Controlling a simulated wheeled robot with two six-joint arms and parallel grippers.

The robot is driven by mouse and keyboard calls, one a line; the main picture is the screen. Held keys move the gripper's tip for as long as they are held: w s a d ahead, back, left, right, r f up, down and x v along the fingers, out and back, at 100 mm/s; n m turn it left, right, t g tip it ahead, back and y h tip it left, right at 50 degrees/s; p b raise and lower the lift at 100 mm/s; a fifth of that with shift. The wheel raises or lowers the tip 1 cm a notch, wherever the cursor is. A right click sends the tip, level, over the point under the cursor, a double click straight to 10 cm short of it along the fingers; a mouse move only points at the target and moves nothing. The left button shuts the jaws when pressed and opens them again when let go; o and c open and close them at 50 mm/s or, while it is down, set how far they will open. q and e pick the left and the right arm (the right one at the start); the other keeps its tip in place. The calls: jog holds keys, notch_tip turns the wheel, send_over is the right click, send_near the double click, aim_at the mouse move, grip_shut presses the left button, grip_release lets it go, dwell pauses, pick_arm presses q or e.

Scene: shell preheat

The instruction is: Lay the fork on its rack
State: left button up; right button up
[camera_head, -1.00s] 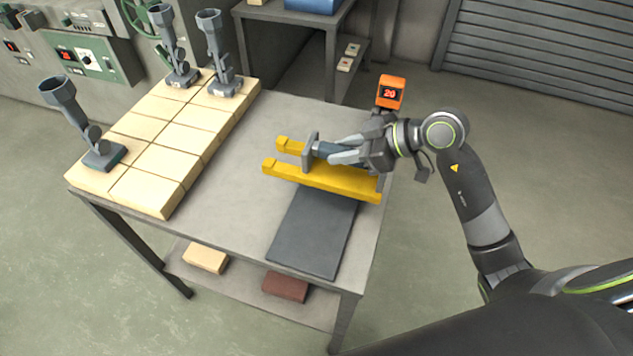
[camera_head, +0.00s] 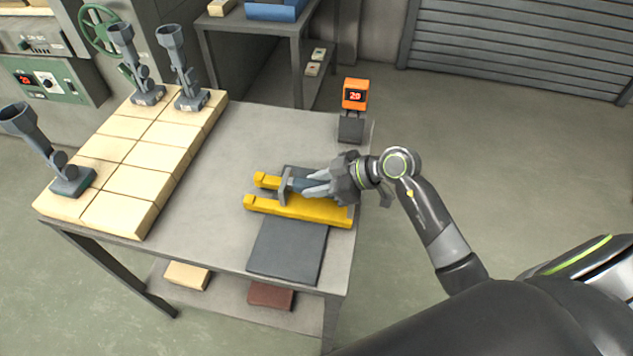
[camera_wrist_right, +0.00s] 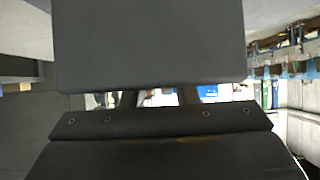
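The fork (camera_head: 318,209) is yellow with two long tines pointing left, and has a grey upright plate and a grey handle. My right gripper (camera_head: 312,184) is shut on the handle. The fork is level over the back part of a dark grey flat slab (camera_head: 288,250), perhaps its rack, on the table's right side. I cannot tell whether fork and slab touch. In the right wrist view a dark grey surface (camera_wrist_right: 150,45) hides most of the scene, and I cannot make out the fingertips. My left gripper is not in view.
Cream blocks (camera_head: 118,212) cover the table's left side and carry several grey cup-topped stands (camera_head: 186,78). An orange display (camera_head: 355,95) stands at the back right. The grey tabletop (camera_head: 215,190) is bare between blocks and slab. Bricks (camera_head: 270,296) lie on the lower shelf.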

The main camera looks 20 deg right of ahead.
jog(key=o, duration=0.5)
jog(key=shift+c, duration=0.2)
jog(key=shift+r, duration=0.15)
jog(key=b+v, duration=0.1)
jog(key=v, duration=1.1)
